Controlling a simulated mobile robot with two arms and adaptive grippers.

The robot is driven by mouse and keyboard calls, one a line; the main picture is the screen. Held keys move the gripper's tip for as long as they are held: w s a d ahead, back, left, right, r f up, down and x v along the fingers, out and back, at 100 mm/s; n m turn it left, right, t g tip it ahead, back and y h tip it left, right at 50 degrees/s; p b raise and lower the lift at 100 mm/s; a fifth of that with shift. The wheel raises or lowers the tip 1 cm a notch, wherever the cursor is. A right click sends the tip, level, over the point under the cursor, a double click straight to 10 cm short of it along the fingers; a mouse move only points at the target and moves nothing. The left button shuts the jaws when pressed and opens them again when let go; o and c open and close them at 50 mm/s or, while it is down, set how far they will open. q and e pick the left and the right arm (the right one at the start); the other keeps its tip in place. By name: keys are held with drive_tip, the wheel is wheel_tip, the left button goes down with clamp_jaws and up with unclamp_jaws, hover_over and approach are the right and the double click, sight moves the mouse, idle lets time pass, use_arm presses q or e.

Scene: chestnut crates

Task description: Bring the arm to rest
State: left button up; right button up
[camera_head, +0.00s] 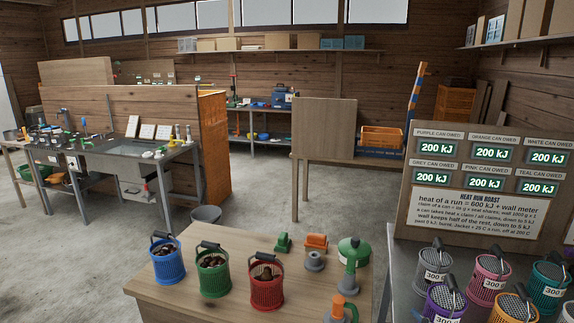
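Neither of my arms nor grippers shows in the head view. A wooden table (210,250) stands in front of me. On it are a blue basket (168,266), a green basket (212,279) and a red basket (266,290), each with a dark handle and brown chestnut-like contents. Right of them are a small green object (283,243), an orange-topped object (316,242), a grey ring-like piece (314,261), a round green object (353,249) and an orange-and-green item (341,308) cut off at the bottom edge.
A grey table at right holds several colored cans marked 300, including a pink can (489,280) and a teal can (548,286). Behind them stands a sign board (480,225) with displays reading 200 kJ. A cluttered workbench (130,150) is at left. Open concrete floor (255,180) lies between.

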drive_tip(key=d+m+h, duration=0.5)
drive_tip(key=h, duration=0.3)
drive_tip(key=s+f+m+g+h, duration=0.2)
drive_tip(key=s+f+g+h, duration=0.1)
drive_tip(key=s+f+g, duration=0.4)
drive_tip(key=s+a+f+n+g+y, duration=0.2)
drive_tip(key=s+a+f+g, duration=0.2)
drive_tip(key=s+a, duration=0.5)
drive_tip(key=s+a+f+n+g+y, duration=0.2)
drive_tip(key=s+a+f+g, duration=0.15)
drive_tip(key=s, duration=1.05)
wheel_tip(320, 180, down, 27)
drive_tip(key=s, duration=0.3)
drive_tip(key=s+d+f+g, duration=0.2)
drive_tip(key=s+f, duration=1.2)
drive_tip(key=s, duration=0.1)
drive_tip(key=shift+s+d+n, duration=0.25)
drive_tip(key=shift+s+n, duration=0.05)
drive_tip(key=shift+s, duration=0.1)
